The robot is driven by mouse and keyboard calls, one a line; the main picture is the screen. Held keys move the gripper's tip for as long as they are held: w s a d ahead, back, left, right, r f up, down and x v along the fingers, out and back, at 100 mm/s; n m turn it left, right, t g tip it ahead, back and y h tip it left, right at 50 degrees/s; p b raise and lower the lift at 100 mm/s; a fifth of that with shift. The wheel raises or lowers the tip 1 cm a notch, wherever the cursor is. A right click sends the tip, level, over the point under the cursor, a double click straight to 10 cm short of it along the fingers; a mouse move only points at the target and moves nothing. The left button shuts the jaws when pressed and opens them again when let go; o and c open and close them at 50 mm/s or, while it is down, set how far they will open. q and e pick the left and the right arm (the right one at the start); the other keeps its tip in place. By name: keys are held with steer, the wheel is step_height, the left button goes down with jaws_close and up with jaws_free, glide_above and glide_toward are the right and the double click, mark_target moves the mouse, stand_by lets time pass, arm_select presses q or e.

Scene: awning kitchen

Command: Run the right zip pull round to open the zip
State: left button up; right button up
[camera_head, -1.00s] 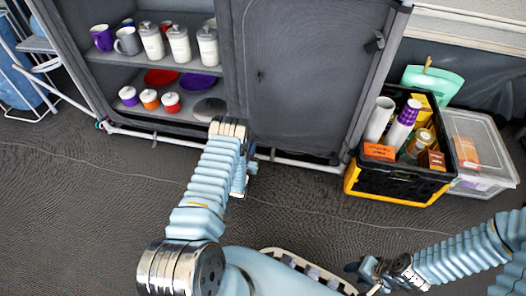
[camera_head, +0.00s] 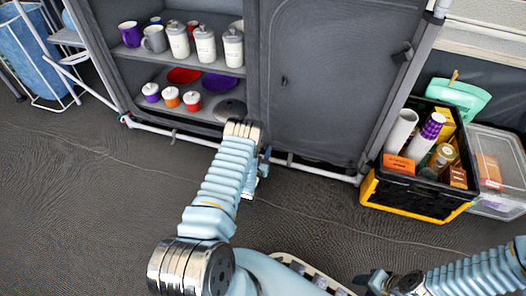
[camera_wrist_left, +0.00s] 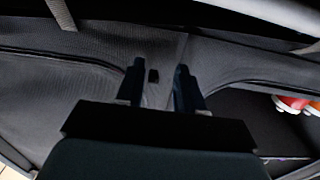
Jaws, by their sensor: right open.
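A grey fabric cabinet (camera_head: 340,40) stands ahead, its left bay open and its right front panel closed. A small dark tab (camera_head: 284,80), which may be the right zip pull, is on the closed panel near its left edge. My right gripper (camera_head: 366,279) is open, low at the bottom right, away from the cabinet.
Shelves in the open bay hold mugs, white canisters (camera_head: 204,45), plates and small jars. A black and yellow crate (camera_head: 415,200) and a clear box (camera_head: 500,170) stand right of the cabinet. A white rack (camera_head: 40,60) is at far left. The floor in front is mostly clear.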

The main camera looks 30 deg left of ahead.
arm_select(q)
steer(key=p+v, duration=0.5)
steer(key=v, duration=0.8)
steer(key=shift+s+p, duration=0.35)
steer(key=shift+s, duration=0.05)
steer(key=shift+d, duration=0.15)
